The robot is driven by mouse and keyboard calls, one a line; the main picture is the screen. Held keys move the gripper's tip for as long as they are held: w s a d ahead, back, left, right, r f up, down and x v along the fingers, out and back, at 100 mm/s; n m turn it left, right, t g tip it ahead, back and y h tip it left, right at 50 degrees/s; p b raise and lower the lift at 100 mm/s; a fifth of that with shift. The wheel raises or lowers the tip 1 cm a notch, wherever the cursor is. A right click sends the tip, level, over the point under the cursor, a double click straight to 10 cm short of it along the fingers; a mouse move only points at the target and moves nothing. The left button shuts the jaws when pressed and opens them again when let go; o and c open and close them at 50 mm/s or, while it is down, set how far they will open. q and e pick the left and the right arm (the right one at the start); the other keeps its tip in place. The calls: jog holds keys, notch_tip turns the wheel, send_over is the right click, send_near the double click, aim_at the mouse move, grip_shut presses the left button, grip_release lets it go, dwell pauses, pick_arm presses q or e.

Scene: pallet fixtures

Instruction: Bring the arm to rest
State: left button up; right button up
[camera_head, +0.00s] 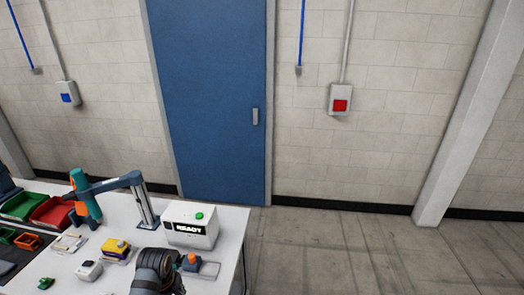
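A dark grey rounded part (157,272), which looks like a piece of one of my arms, shows at the bottom edge in front of the table. I cannot tell which arm it belongs to. No gripper fingers show in this view, and nothing held can be seen. The part hides some of the white tabletop behind it.
A white table (230,240) fills the lower left. It bears a white box marked READY (191,232), a teal and orange tool (85,200) on a jointed stand (140,200), a red bin (52,212) and a green bin (22,206). Floor right of the table is clear.

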pick_arm(q)
jog(key=s+d+r+m+t, duration=0.2)
jog(key=s+r+m+t, duration=0.15)
jog(key=s+m, duration=1.05)
jog(key=s+a+f+g+b, duration=0.1)
jog(key=f+b, duration=0.2)
jog(key=f, duration=0.8)
jog(key=s+a+f+n+g+b, duration=0.1)
jog(key=f+b, duration=0.1)
jog(key=f, duration=0.9)
jog(key=s+a+f+b, duration=0.1)
jog(key=s+f+b, duration=0.15)
jog(key=f, duration=0.95)
jog(key=s+f+g+b, duration=0.1)
jog(key=s+f+b, duration=0.4)
jog(key=s+f, duration=1.2)
notch_tip(320, 180, down, 4)
jog(key=shift+s+a+b, duration=0.25)
jog(key=shift+a+b, duration=0.05)
jog(key=shift+a, duration=0.15)
pick_arm(e)
notch_tip(320, 180, down, 13)
jog(key=s, duration=0.2)
jog(key=shift+f, duration=0.15)
jog(key=shift+a, duration=0.2)
